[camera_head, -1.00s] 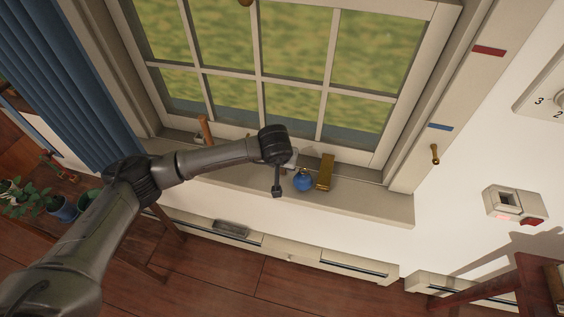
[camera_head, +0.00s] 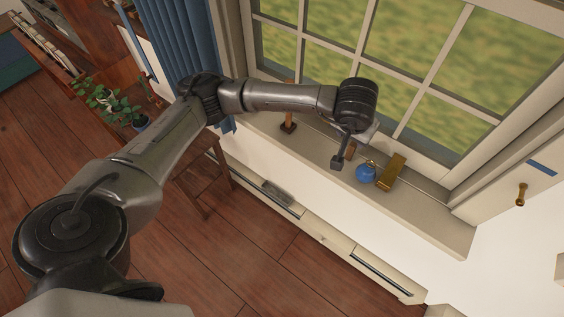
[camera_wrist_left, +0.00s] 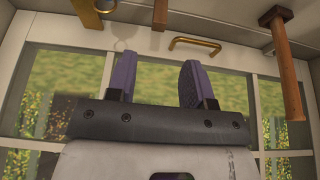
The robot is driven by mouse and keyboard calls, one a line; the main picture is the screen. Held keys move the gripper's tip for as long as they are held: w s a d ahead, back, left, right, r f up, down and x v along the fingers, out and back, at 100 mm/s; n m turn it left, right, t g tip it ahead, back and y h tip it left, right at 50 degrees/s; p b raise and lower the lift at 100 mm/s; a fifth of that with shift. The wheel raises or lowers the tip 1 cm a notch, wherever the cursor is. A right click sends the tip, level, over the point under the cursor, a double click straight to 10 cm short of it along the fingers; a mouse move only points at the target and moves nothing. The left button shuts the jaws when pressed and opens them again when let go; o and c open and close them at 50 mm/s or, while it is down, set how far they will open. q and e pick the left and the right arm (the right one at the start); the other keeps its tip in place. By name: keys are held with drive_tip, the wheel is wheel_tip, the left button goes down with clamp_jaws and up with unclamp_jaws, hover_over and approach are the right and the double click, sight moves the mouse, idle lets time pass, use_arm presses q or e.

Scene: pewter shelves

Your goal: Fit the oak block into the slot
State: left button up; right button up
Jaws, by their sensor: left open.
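A small upright brown wooden piece (camera_head: 351,150) stands on the window sill, partly hidden by my left arm; it may be the oak block. It also shows at the top of the left wrist view (camera_wrist_left: 160,14). My left gripper (camera_wrist_left: 156,62) has two purple fingers spread apart with nothing between them. In the head view the gripper (camera_head: 369,131) is mostly hidden behind my wrist, above the sill near the brown piece. I cannot make out a slot. My right gripper is not in view.
On the sill (camera_head: 430,217) stand a blue round object (camera_head: 366,172), a gold block (camera_head: 391,172) and a wooden-handled hammer (camera_head: 289,122). The window (camera_head: 405,120) is close behind. A bronze handle (camera_wrist_left: 195,43) is on its frame. A stool (camera_head: 205,178) and plant (camera_head: 112,104) stand left.

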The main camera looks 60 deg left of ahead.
use_arm(q)
drive_tip(key=s+d+f+n+g+h, duration=0.15)
drive_tip(key=s+d+h, duration=0.3)
drive_tip(key=d, duration=0.45)
drive_tip(key=s+d+f+n+h, duration=0.1)
drive_tip(key=s+d+f+h, duration=0.15)
drive_tip(key=d+h, duration=0.5)
drive_tip(key=s+d+r+n+t+h, duration=0.1)
drive_tip(key=s+d+r+n+h, duration=0.4)
drive_tip(key=d+r+n+h, duration=0.4)
drive_tip(key=w+a+r+n+t+y, duration=0.1)
drive_tip(key=a+n+t+y, duration=0.25)
drive_tip(key=n+t, duration=0.7)
drive_tip(key=w+a+n+t+y, duration=0.1)
drive_tip(key=a+n+t+y, duration=0.35)
drive_tip(key=n, duration=1.05)
drive_tip(key=s+a+f+n+g+y, duration=0.3)
drive_tip(key=a+f+n+y, duration=0.85)
drive_tip(key=n, duration=0.75)
drive_tip(key=s+f+n+g, duration=1)
drive_tip(key=s+f, duration=0.6)
drive_tip(key=s, duration=0.4)
drive_tip(key=shift+a+g, duration=0.35)
drive_tip(key=shift+g, duration=0.7)
drive_tip(key=shift+f, duration=0.1)
